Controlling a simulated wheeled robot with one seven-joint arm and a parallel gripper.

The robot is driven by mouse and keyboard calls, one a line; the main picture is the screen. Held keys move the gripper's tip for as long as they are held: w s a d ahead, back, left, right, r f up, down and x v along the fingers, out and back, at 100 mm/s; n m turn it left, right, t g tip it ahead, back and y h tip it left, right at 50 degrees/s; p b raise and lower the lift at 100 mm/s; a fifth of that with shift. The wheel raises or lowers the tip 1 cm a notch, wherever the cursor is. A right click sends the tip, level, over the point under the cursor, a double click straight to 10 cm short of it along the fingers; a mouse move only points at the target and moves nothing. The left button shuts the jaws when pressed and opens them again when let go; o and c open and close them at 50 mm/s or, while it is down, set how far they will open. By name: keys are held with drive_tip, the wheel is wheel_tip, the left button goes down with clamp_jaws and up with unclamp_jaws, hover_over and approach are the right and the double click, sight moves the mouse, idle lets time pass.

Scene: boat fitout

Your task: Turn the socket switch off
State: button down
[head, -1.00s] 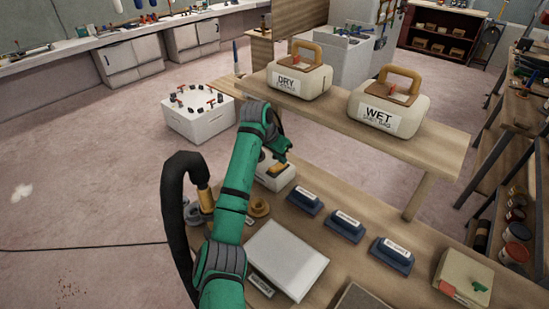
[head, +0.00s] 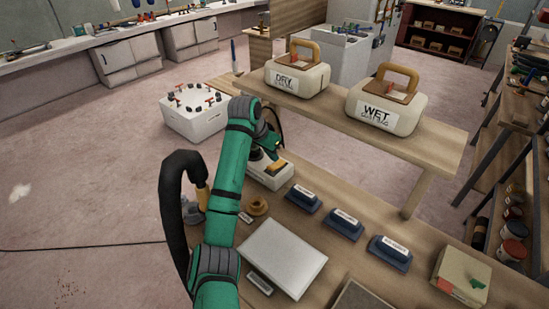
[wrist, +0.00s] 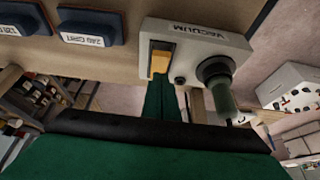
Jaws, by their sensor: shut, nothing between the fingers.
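The vacuum socket (head: 266,178) is a pale box on the bench. In the wrist view the socket (wrist: 225,47) appears upside down, labelled VACUUM, with an amber rocker switch (wrist: 159,62) in a dark recess. A round plug (wrist: 217,70) sits in the socket beside the switch. My gripper (wrist: 161,82) is shut and empty, its green fingertips at the near edge of the switch and overlapping it in view. I cannot tell whether they touch it or which way the rocker is tilted. In the head view my gripper (head: 271,157) is just above the socket and partly hides its top.
Several dark sanding blocks (head: 342,222) lie right of the socket. A white flat box (head: 283,257) is nearer. DRY (head: 297,75) and WET (head: 386,102) containers stand on the raised shelf behind. A black hose (head: 170,200) rises left of my arm.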

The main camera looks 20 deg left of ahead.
drive_tip(key=v, duration=0.8)
drive_tip(key=shift+s+r, duration=0.25)
drive_tip(key=shift+r, duration=0.1)
